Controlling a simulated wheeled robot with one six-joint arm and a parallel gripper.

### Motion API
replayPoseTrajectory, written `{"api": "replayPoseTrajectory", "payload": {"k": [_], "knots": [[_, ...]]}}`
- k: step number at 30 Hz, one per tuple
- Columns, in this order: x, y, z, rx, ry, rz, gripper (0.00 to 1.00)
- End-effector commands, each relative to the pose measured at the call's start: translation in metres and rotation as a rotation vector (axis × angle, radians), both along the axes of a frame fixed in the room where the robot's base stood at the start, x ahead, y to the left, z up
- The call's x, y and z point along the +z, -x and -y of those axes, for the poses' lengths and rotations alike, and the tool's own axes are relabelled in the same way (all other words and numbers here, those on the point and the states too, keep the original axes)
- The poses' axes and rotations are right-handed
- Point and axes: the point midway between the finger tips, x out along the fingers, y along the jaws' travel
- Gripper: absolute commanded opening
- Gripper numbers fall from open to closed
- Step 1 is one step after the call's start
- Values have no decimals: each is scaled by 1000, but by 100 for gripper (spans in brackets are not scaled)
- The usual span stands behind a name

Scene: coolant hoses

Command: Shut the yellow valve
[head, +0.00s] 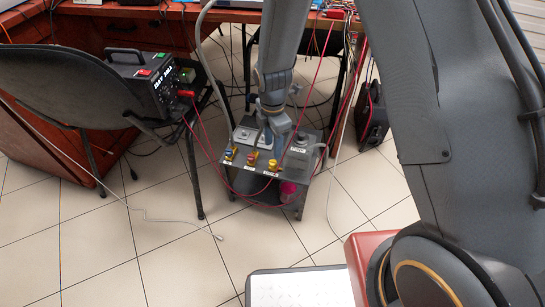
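A small dark cart (239,181) stands on the tiled floor with a row of three small valves along its front edge. The yellow valve (273,166) is the rightmost of the row. The red-handled valve (251,158) is in the middle and the blue-handled valve (229,153) is at the left. My gripper (268,138) hangs over the cart top, just behind and above the yellow valve. Its fingers are small and dark here, so whether they are open or touch anything is unclear. The exact angle of the yellow handle is too small to tell.
A grey canister (301,143) stands on the cart's right side. Red hoses run around the cart. A black chair (70,90) holding a power supply box (152,82) stands at left. A red-brown desk (150,25) is behind. The floor in front is mostly clear.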

Motion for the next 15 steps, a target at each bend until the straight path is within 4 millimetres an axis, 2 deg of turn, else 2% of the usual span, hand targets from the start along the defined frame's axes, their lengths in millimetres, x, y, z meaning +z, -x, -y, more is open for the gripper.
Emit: {"api": "replayPoseTrajectory", "payload": {"k": [9, 15], "knots": [[-46, 0, 0, 4, 1, -3, 39], [-68, 0, 0, 3, 1, -2, 39]]}}
